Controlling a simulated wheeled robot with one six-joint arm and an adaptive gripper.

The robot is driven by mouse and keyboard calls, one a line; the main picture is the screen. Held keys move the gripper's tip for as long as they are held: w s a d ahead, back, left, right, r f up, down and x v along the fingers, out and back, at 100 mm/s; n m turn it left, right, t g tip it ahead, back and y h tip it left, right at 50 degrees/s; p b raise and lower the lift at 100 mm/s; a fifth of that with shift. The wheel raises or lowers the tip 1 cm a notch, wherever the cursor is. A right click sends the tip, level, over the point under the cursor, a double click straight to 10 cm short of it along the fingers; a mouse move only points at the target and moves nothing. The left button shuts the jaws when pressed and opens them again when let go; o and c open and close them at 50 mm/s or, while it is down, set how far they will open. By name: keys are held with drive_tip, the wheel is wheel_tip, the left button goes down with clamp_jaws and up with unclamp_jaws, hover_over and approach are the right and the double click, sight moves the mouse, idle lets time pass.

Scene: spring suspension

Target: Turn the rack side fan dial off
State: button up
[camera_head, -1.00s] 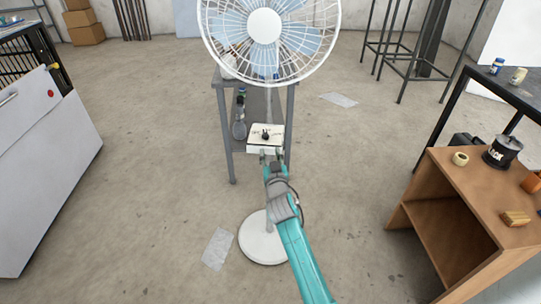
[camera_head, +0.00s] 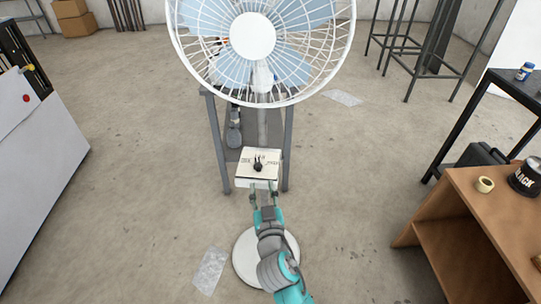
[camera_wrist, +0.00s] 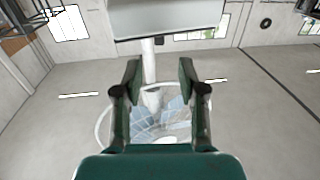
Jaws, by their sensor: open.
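A white pedestal fan (camera_head: 253,38) stands in front of a grey rack. Its white control box (camera_head: 247,180) sits on the pole below the fan head and carries a black dial (camera_head: 258,165) on its top panel. The panel markings are too small to read surely. My gripper (camera_head: 263,189) is open and empty at the near lower edge of the box, with the dial beyond it. In the wrist view my gripper (camera_wrist: 160,66) has its fingers apart, with the box (camera_wrist: 165,20) above the tips and the pole between them. The dial is out of sight there.
The round white fan base (camera_head: 245,262) is on the floor under my arm. The grey rack (camera_head: 288,140) stands behind the box. A wooden shelf unit (camera_head: 465,195) is at the right, a white cabinet (camera_head: 40,165) at the left. Floor between is mostly clear.

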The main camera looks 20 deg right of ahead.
sight(259, 169)
drive_tip(key=x, duration=1)
drive_tip(key=shift+w, duration=0.2)
clamp_jaws()
